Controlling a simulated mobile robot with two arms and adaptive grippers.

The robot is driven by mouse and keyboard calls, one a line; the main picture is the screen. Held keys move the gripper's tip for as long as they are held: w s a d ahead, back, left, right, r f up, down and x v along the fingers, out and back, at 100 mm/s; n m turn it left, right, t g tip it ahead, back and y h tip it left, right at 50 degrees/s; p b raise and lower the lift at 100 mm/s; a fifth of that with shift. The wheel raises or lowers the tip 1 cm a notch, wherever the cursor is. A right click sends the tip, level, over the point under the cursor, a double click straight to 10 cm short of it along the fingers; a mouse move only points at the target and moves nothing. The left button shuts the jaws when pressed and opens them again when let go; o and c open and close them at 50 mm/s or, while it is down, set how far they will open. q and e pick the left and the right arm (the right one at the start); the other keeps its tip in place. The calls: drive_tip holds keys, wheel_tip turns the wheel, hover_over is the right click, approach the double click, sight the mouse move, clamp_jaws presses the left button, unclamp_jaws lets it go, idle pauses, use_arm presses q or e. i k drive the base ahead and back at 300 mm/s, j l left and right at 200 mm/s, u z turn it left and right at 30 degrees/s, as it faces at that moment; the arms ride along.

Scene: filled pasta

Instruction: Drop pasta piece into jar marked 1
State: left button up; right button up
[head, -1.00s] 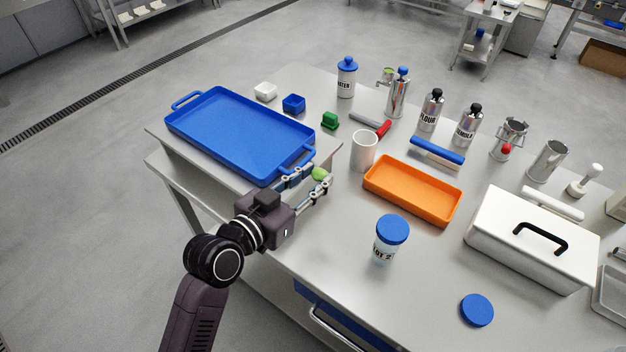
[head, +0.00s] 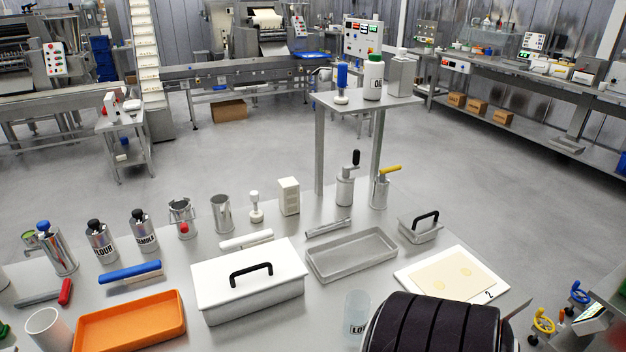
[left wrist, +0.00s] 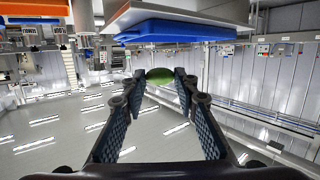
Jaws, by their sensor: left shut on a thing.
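My left gripper (left wrist: 159,88) shows in the left wrist view, its fingers closed on a green pasta piece (left wrist: 159,75) at the tips. It is out of the head view. A clear, lidless-looking jar (head: 356,308) stands at the bottom middle of the head view. Its label shows the letters "LO"; the rest, with any number, is hidden behind a dark arm link of mine. I cannot see into the jar. My right gripper is in neither view.
An orange tray (head: 130,322), a white box with a black handle (head: 250,280) and a grey tray (head: 352,256) lie left of and behind the jar. A white board (head: 478,267) with a pale sheet lies to the right. Shakers and steel cups line the back.

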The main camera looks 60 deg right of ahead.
sight(355, 331)
drive_tip(key=k+l, duration=0.15)
drive_tip(key=l, duration=0.15)
drive_tip(key=k+l+z, duration=0.1)
drive_tip(key=l, duration=0.25)
drive_tip(key=k+l+z, duration=0.1)
drive_tip(key=l, duration=0.25)
drive_tip(key=k+l, duration=0.25)
drive_tip(key=k+l+z, duration=0.1)
drive_tip(key=l, duration=0.35)
drive_tip(key=k+l, duration=0.1)
drive_tip(key=l, duration=0.25)
drive_tip(key=k+z, duration=0.05)
